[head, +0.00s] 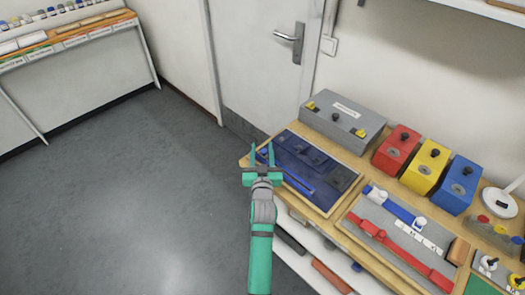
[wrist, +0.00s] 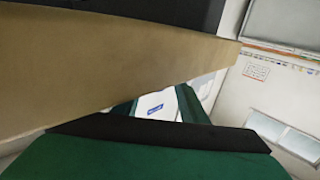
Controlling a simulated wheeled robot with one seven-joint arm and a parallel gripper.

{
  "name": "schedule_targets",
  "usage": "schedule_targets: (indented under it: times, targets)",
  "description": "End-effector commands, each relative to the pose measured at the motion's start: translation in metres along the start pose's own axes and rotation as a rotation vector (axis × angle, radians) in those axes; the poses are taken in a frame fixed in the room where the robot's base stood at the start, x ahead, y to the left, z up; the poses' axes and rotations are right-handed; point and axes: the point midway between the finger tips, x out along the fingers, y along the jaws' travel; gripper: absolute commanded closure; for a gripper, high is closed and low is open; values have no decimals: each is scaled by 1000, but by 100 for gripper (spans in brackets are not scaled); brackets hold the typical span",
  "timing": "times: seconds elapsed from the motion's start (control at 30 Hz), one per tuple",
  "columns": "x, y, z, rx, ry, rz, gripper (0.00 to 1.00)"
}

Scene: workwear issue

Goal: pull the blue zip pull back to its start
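My gripper (head: 262,153) is at the left end of the wooden bench in the head view.
The bench (head: 339,214) carries a grey box (head: 343,118), red, yellow and blue boxes, and a grey board with a blue strap (head: 402,212) and a red strap (head: 405,247). A pale brown slab (wrist: 110,65) crosses the wrist view close by. Open floor lies left.

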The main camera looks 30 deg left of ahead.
Motion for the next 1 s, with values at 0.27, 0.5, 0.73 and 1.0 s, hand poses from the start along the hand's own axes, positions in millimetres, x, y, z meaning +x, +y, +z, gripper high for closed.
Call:
schedule_targets:
  times: [0.27,0.5,0.73,1.0]
  targets:
    - [-1,2,0,0,0,4,62]
    - [-24,2,1,0,-1,4,62]
    - [-66,1,2,1,-2,2,62]
    - [-101,1,1,0,-1,2,62]
